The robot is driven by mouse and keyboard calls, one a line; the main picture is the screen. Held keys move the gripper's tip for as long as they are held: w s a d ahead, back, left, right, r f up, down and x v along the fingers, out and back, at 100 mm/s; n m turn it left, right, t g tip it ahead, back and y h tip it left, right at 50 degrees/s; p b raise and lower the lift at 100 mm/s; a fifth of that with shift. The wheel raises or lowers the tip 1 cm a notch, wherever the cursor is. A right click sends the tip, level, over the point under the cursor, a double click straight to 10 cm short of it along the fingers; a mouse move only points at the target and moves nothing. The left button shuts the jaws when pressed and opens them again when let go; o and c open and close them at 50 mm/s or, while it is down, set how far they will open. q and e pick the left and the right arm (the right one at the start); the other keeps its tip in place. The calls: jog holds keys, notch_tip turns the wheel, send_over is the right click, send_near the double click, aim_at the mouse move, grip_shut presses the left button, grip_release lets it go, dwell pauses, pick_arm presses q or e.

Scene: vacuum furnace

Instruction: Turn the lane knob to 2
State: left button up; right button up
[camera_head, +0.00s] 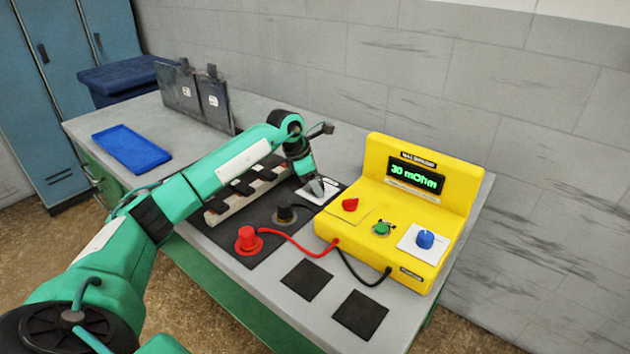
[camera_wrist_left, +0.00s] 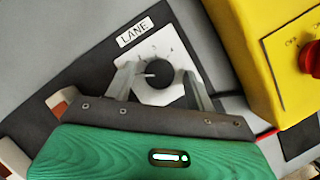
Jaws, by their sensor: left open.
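The lane knob (camera_wrist_left: 159,74) is a round black knob with a light pointer line, on a white plate (camera_wrist_left: 178,48) beside a "LANE" label (camera_wrist_left: 135,32) in the left wrist view. The pointer is toward the left of that picture; no numbers are readable. My left gripper (camera_wrist_left: 160,82) is open, with one finger on each side of the knob; whether they touch it I cannot tell. In the head view my left gripper (camera_head: 318,190) is over the white plate (camera_head: 326,192) and hides most of the knob. My right gripper is not in view.
A yellow meter box (camera_head: 400,210) reading "30 mOhm" stands right of the gripper, with red, green and blue knobs. Red (camera_head: 248,240) and black (camera_head: 284,215) plugs have cables to it. A light rack (camera_head: 245,190) lies under my arm. A blue tray (camera_head: 131,148) lies at left.

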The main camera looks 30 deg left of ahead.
pick_arm(q)
jog(key=c, duration=1)
jog(key=shift+o, duration=0.2)
jog(key=shift+m, duration=0.3)
jog(key=m, duration=0.2)
jog(key=m+g+h+b, duration=0.1)
jog(key=m, duration=0.1)
jog(key=shift+w+a+r, duration=0.1)
jog(key=shift+w+a, duration=0.05)
jog(key=shift+w+m+g+h, duration=0.1)
jog(key=shift+m+g+h, duration=0.35)
jog(key=shift+m, duration=0.75)
jog(key=shift+m+g+b, duration=0.25)
jog(key=shift+m+b, duration=0.05)
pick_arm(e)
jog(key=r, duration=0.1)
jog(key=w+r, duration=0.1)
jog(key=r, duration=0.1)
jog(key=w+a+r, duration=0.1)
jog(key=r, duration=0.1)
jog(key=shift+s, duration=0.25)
